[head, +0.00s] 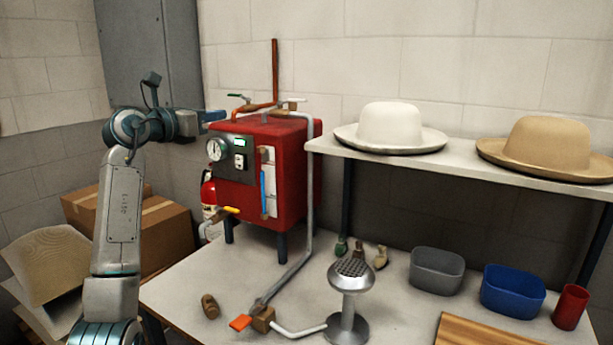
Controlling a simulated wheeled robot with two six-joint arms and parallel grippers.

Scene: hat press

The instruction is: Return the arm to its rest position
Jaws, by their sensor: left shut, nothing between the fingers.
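My left arm rises from the lower left of the head view and bends to the right at the top. Its gripper (213,116) is shut and empty, in the air at the upper left of the red boiler (265,160), near its gauge (215,149). I cannot tell from this view whether the fingers touch the boiler. My right gripper is not in the picture.
A steam nozzle (349,275) stands on the table (205,270), with an orange-handled valve (241,321) beside it. A shelf (460,165) holds a white hat (390,127) and a tan hat (548,146). Bins (513,291) stand right. Cardboard boxes (165,235) stand behind my arm.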

